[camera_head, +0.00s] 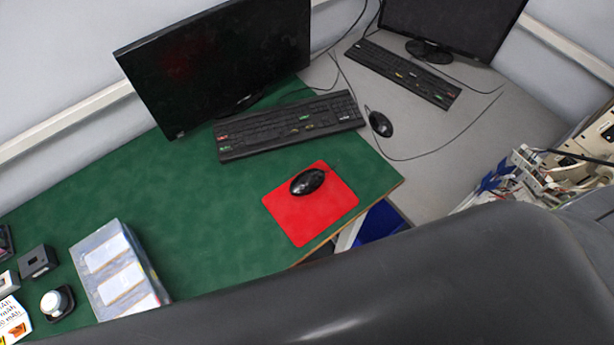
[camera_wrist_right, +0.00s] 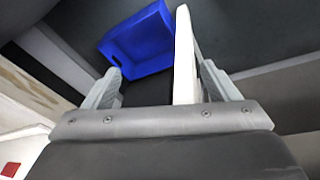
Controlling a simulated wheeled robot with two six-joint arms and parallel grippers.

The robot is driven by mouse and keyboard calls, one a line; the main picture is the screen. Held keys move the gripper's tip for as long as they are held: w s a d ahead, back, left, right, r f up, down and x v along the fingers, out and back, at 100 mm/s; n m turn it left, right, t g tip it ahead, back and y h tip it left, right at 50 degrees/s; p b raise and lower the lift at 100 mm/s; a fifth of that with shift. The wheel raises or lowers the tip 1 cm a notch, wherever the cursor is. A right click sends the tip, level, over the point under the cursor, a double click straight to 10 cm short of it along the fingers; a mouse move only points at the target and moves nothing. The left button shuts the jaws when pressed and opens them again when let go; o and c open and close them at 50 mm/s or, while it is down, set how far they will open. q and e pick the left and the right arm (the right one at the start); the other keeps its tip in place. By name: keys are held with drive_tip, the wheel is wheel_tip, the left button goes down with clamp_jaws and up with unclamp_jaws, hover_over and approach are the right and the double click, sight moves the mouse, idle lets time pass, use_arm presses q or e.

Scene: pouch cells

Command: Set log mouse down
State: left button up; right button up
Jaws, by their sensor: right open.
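A black mouse (camera_head: 307,181) rests on a red mouse mat (camera_head: 300,228) near the front right edge of the green table. No gripper is touching it in the head view. A second black mouse (camera_head: 380,123) lies on the grey table beside the other keyboard. My right gripper (camera_wrist_right: 160,72) is open and shows only in the right wrist view, with no object held between its fingers. My left gripper is not in either view.
Behind the mat are a black keyboard (camera_head: 290,126) and a monitor (camera_head: 215,62). A blue bin (camera_wrist_right: 138,42) lies beyond my right gripper, low by the table. A box (camera_head: 118,270) and small items stand at left. The green table's middle is clear.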

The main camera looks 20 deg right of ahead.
drive_tip(key=w+a+r+n+t+p, duration=0.1)
drive_tip(key=w+r, duration=0.1)
drive_tip(key=r, duration=0.9)
drive_tip(key=w+a+r+n+p, duration=0.1)
drive_tip(key=r+p, duration=0.1)
drive_tip(key=r, duration=0.9)
drive_tip(key=n+g+y, duration=0.5)
drive_tip(key=n+y, duration=0.1)
drive_tip(key=n, duration=1.5)
approach(310, 176)
drive_tip(key=b+x, duration=0.6)
drive_tip(key=b, duration=0.4)
drive_tip(key=b+x, duration=0.1)
drive_tip(key=x, duration=0.1)
drive_tip(key=shift+f+b, duration=0.25)
drive_tip(key=shift+b, duration=0.1)
drive_tip(key=shift+p+x, duration=0.4)
drive_tip(key=shift+x, duration=0.5)
drive_tip(key=c, duration=1.1)
